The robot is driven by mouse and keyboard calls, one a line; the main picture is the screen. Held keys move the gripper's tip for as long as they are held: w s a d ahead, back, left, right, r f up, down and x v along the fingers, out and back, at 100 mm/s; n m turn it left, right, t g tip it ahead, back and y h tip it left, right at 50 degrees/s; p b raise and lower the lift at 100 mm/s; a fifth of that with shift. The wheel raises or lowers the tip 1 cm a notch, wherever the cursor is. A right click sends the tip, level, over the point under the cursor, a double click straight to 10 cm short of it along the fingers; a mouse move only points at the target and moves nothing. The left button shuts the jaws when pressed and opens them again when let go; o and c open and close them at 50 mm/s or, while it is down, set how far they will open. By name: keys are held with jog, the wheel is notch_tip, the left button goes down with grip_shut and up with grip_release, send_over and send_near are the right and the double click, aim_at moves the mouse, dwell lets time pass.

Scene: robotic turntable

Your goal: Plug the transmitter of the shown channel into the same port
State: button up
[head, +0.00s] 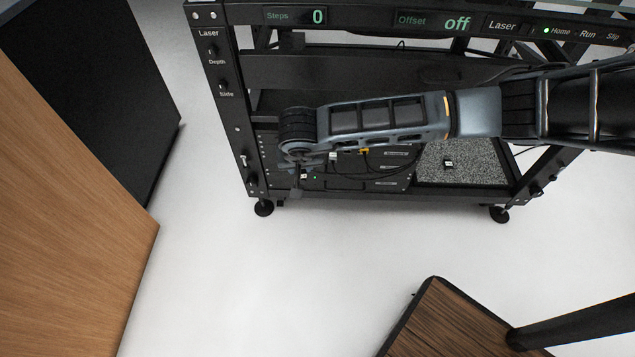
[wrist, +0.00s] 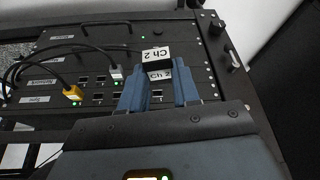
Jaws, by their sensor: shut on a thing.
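My gripper (wrist: 160,78) is shut on a small black transmitter (wrist: 156,54) with white "Ch 2" labels, held between the blue fingers in the wrist view. The transmitter is over the black rack panel (wrist: 65,113), by the right part of its port rows. Whether it touches a port cannot be told, as the fingers and transmitter cover that spot. In the head view, my gripper (head: 298,180) is low at the left part of the rack, and the transmitter's white label (head: 303,176) shows there. Small dark ports (wrist: 99,80) show left of the fingers.
A white plug (wrist: 116,72) and a yellow plug (wrist: 73,92) with black cables sit left of my gripper. Another small black piece (head: 448,163) with a white label lies on the grey speckled pad (head: 475,172). The rack's left post (head: 232,110) stands close beside my gripper.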

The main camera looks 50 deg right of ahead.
jog(key=d+f+b, duration=0.1)
jog(key=s+d+f+m+b, duration=0.1)
jog(key=b, duration=0.1)
jog(key=s+d+f+m+b, duration=0.1)
jog(key=d, duration=0.1)
jog(key=shift+d+f+g+h+b, duration=0.1)
jog(key=shift+f+g+h+b, duration=0.05)
jog(key=shift+g+h+b, duration=0.2)
jog(key=w+d, duration=0.1)
jog(key=d, duration=0.1)
jog(key=w+d+b, duration=0.1)
jog(key=w+d, duration=0.1)
jog(key=shift+w+d, duration=0.15)
jog(key=shift+w, duration=0.05)
dwell(0.5)
jog(key=shift+p, duration=0.7)
dwell(1.4)
jog(key=shift+w+d+b, duration=0.5)
jog(key=shift+w+d, duration=0.35)
jog(key=shift+d, duration=0.2)
dwell(0.6)
